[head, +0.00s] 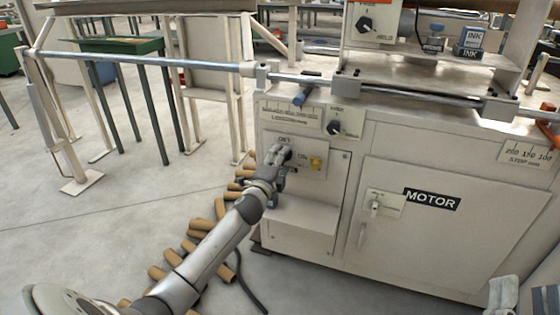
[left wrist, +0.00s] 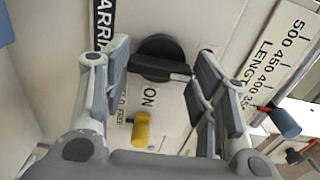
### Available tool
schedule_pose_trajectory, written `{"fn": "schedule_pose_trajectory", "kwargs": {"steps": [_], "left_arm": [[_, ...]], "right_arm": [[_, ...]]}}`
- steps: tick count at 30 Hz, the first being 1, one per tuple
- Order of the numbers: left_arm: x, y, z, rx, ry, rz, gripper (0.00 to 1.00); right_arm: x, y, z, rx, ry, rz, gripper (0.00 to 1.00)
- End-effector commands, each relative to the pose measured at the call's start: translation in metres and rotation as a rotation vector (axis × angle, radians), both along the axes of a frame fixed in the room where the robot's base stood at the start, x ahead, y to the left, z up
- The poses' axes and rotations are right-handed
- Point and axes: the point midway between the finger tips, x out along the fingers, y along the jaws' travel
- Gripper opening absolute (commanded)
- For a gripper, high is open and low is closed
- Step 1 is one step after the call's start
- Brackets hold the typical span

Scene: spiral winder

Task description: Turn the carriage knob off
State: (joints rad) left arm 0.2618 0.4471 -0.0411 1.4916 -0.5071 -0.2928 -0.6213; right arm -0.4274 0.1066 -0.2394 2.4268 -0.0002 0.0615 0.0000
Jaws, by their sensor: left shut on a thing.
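The carriage knob (left wrist: 160,60) is a round black dial with a raised bar lying across the left wrist picture. An "ON" label (left wrist: 148,97) is below it there. My left gripper (left wrist: 162,70) has one finger on each side of the knob and is shut on its bar. In the head view my left gripper (head: 280,158) is at the small control panel (head: 310,145) and hides the knob. My right gripper (head: 524,296) is at the bottom right corner, partly cut off. Its two fingers appear apart, with nothing seen between them.
A yellow button (head: 316,162) is close beside the knob. Another black dial (head: 335,128) and a blue handle (head: 304,95) are above it. The MOTOR door (head: 430,235) is to the right. Brown tubes (head: 200,224) lie on the floor below my left arm.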

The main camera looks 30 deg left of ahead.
Motion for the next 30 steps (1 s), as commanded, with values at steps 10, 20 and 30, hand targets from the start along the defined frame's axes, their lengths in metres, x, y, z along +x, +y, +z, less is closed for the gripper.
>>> {"fn": "schedule_pose_trajectory", "kwargs": {"steps": [10,20,30], "left_arm": [[0.0,0.001,-0.001,-0.005,0.002,0.002,0.66],[0.0,0.0,-0.001,-0.002,0.001,0.001,0.75],[-0.026,-0.006,-0.002,-0.002,0.003,0.0,0.75]], "right_arm": [[0.0,0.0,0.0,0.0,0.0,0.0,0.4],[0.0,0.0,0.0,0.001,-0.002,0.0,0.4],[0.0,0.0,0.0,0.001,-0.003,0.0,0.4]]}}
